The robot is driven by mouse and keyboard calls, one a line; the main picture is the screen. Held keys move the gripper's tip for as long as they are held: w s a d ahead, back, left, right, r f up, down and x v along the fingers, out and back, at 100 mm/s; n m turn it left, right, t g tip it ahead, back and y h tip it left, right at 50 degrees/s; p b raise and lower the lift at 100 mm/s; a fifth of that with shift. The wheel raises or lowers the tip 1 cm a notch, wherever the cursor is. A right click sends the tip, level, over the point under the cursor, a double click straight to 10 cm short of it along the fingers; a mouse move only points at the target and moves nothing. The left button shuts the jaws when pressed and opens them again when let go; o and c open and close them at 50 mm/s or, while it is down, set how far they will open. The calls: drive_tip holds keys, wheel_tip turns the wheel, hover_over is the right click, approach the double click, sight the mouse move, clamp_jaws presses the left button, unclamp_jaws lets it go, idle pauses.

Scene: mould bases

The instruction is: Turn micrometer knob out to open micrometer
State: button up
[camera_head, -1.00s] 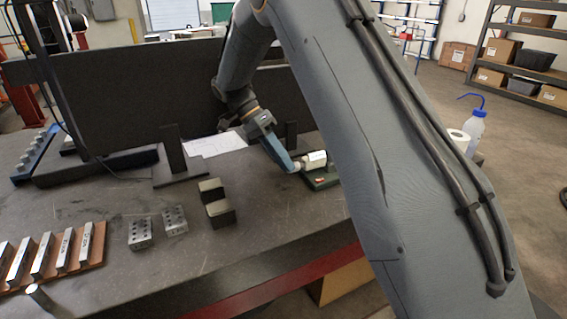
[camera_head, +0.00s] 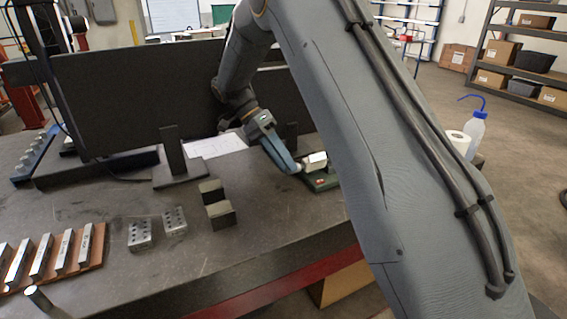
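The tip looks to be touching or very near the knob. The knob itself is hardly visible, and I cannot tell whether the fingers are closed on it.
Two dark blocks (camera_head: 218,213), two drilled metal blocks (camera_head: 175,221) and a wooden rack of metal bars (camera_head: 57,257) stand to the left on the bench (camera_head: 190,265). A black upright stand (camera_head: 173,150) is left of my gripper. A paper sheet (camera_head: 215,146) lies behind.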

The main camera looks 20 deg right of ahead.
wheel_tip(320, 180, up, 10)
drive_tip(key=b, duration=0.3)
drive_tip(key=shift+f, duration=0.15)
